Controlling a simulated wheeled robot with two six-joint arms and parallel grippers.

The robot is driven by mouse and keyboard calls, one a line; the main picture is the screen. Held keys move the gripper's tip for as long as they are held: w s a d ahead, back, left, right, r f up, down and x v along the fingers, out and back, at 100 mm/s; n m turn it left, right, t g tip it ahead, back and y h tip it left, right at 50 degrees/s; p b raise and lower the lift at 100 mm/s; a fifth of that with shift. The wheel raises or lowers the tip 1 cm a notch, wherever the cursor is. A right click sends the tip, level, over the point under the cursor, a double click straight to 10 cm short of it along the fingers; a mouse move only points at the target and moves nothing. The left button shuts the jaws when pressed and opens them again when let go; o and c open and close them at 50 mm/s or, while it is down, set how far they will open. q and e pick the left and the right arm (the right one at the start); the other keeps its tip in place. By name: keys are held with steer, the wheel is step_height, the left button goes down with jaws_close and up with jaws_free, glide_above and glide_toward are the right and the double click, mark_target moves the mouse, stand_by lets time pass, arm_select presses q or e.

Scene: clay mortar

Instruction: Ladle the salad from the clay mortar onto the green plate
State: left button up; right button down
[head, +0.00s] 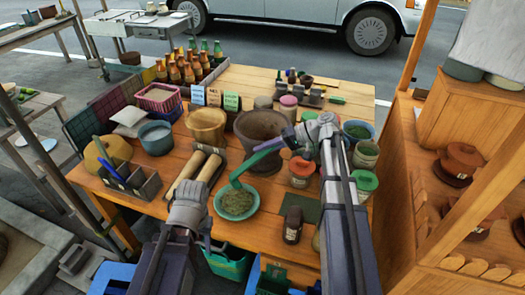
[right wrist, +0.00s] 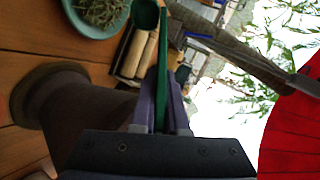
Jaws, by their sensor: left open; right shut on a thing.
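The green plate (head: 256,206) stands near the table's front edge with a heap of green salad (head: 236,203) on it. My right gripper (head: 291,138) is shut on the green ladle (head: 262,155), above the right side of the brown clay mortar (head: 258,124). The ladle slants down left, its bowl end at the plate's far rim; whether it touches is unclear. In the right wrist view the ladle's bowl (right wrist: 146,14) looks empty beside the plate (right wrist: 122,22). My left gripper (head: 192,203) is open and empty, left of the plate.
Wooden rollers (head: 195,175) lie left of the plate, beside a wooden basket (head: 207,125). A grey caddy (head: 133,185) stands at the left. Lidded jars (head: 301,171) stand right of the mortar. A dark bottle (head: 292,225) stands right of the plate.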

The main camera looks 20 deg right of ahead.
stand_by(0.5)
steer(key=shift+r+p, duration=0.6)
steer(key=shift+p, duration=0.05)
steer(key=a+r+h+p, duration=0.1)
steer(key=a+h+p, duration=0.1)
steer(key=p, duration=0.2)
steer(key=s+a+r+n+h+p, duration=0.1)
steer(key=a+r+h+p, duration=0.1)
steer(key=p, duration=0.2)
steer(key=a+r+h+p, duration=0.1)
steer(key=a+r+p, duration=0.1)
steer(key=p, duration=0.2)
steer(key=shift+s+a+n+h+p, duration=0.3)
steer(key=shift+a+h, duration=0.1)
steer(key=s+a+n+t+h+p, duration=0.1)
steer(key=a+h, duration=0.6)
steer(key=a, duration=0.2)
steer(key=shift+s+f+t+p, duration=0.2)
steer(key=shift+f+t+p, duration=0.1)
steer(key=shift+f, duration=0.15)
